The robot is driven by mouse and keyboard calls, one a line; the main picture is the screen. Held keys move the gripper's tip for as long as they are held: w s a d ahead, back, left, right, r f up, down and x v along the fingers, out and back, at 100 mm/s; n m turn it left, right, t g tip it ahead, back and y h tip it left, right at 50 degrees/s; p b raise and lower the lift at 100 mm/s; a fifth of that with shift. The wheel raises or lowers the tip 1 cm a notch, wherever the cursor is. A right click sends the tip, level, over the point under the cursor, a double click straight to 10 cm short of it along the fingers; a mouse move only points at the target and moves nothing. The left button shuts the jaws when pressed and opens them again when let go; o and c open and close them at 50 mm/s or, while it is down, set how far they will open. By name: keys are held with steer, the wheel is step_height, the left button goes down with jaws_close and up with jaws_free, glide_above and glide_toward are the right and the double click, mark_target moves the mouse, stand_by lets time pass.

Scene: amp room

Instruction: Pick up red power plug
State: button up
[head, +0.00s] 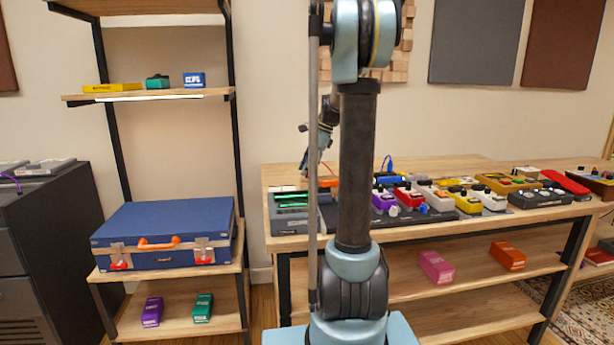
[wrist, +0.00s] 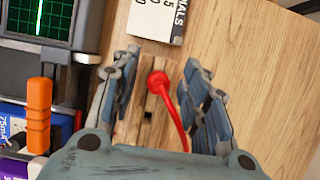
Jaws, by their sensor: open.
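The red power plug (wrist: 157,83) has a round head and a red cord that curves down to the right in the wrist view. It lies at a small wooden block (wrist: 146,125) with a dark square hole, on the wooden table top. My gripper (wrist: 155,70) is open, with one finger on each side of the plug and block. I see no finger touching the plug. In the head view my gripper (head: 316,165) is over the left part of the table, partly behind my own arm. I cannot make out the red plug there.
A grey device with green screens (head: 290,203) sits at the table's left end and also shows in the wrist view (wrist: 40,25). An orange-handled tool (wrist: 39,115) lies left of my gripper. Several colourful pedals (head: 410,195) stand to the right. Bare table lies right of my gripper in the wrist view.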

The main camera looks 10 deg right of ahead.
jaws_close()
steer(key=shift+r, duration=0.1)
